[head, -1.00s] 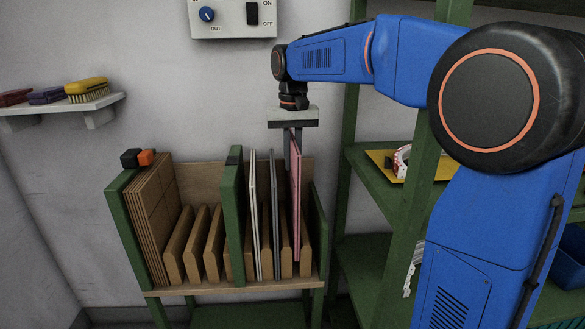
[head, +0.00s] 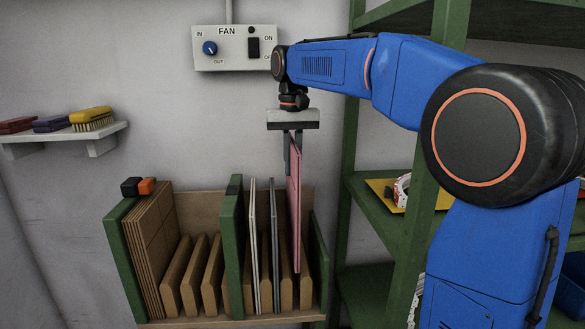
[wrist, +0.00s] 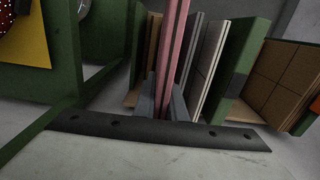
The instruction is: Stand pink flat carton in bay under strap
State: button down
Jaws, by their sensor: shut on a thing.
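The pink flat carton (head: 294,210) hangs upright and edge-on from my gripper (head: 292,158), with its lower part inside the right bay of the rack. Its lower end shows above the rack floor. My gripper is shut on its top part; in the wrist view the carton (wrist: 172,50) runs between the fingers (wrist: 163,98). A black and orange piece (head: 138,187), possibly the strap's buckle, sits on top of the left green panel. I cannot make out a strap band. The left bay holds a stack of brown boards (head: 152,245) and empty slots between wooden dividers (head: 195,270).
Two thin grey panels (head: 253,240) (head: 275,240) stand left of the carton, close to it. A green divider (head: 232,240) separates the bays. A green shelf unit (head: 435,190) stands right. A fan box (head: 235,48) is above, and a brush shelf (head: 100,140) is at left.

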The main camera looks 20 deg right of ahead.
aim_at(299, 186)
jog(key=shift+s, duration=0.1)
jog(key=shift+s+a, duration=0.45)
jog(key=shift+s, duration=1.8)
jog(key=shift+s+a, duration=0.5)
jog(key=shift+s, duration=1.75)
jog(key=shift+s+a, duration=0.45)
jog(key=shift+s, duration=1.8)
jog(key=s+a, duration=0.3)
jog(key=s, duration=1.1)
jog(key=shift+s, duration=0.35)
